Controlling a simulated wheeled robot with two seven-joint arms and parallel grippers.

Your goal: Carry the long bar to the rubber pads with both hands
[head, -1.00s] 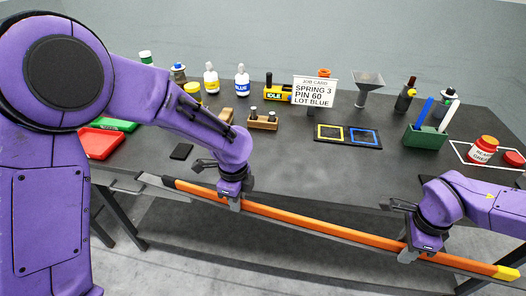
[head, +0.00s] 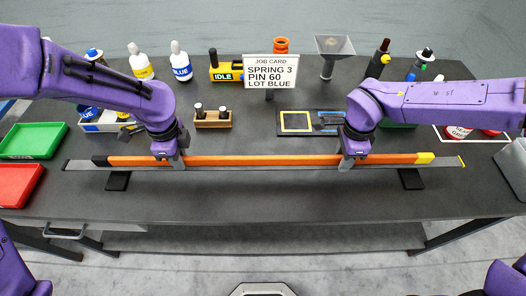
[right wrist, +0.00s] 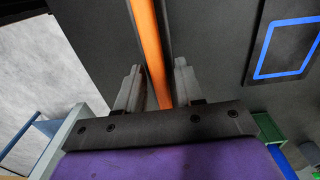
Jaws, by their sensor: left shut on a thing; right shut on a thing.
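The long bar (head: 260,160) is orange with a black left end and a yellow right end. It lies level across the head view, over the tabletop. My left gripper (head: 172,162) is shut on its left part and my right gripper (head: 347,161) on its right part. In the right wrist view the orange bar (right wrist: 148,45) runs between the two fingers (right wrist: 157,90). The left rubber pad (head: 117,181) and right rubber pad (head: 411,179) are black, each showing just in front of the bar near its ends. I cannot tell whether the bar touches them.
A grey strip (head: 275,168) runs alongside the bar. Behind stand a job card (head: 271,71), a wooden block with pins (head: 212,118), bottles (head: 181,66) and a funnel (head: 333,50). Green (head: 33,140) and red (head: 18,184) trays lie left. The table front is clear.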

